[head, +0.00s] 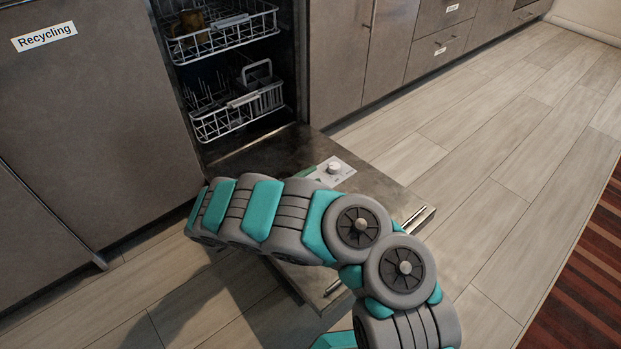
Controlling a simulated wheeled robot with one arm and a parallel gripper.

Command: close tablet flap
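The dishwasher door (290,145) is folded down open. On its inner face is a pale dispenser panel (346,172) with a round white knob (333,167). A small green part (314,174) shows at the panel's left, against my arm. The near part of the panel is hidden behind my teal and grey arm, which lies across the door. I cannot make out the tablet flap or whether it is open. My gripper does not show; the arm's visible part ends at the left, over the door's left side.
The dishwasher holds an upper rack (225,38) with a brown item in it and a lower rack (238,112). A cabinet labelled Recycling (80,130) stands left. Drawers (440,45) line the back right. The wooden floor (490,140) at right is clear, with a striped rug (585,290) beyond.

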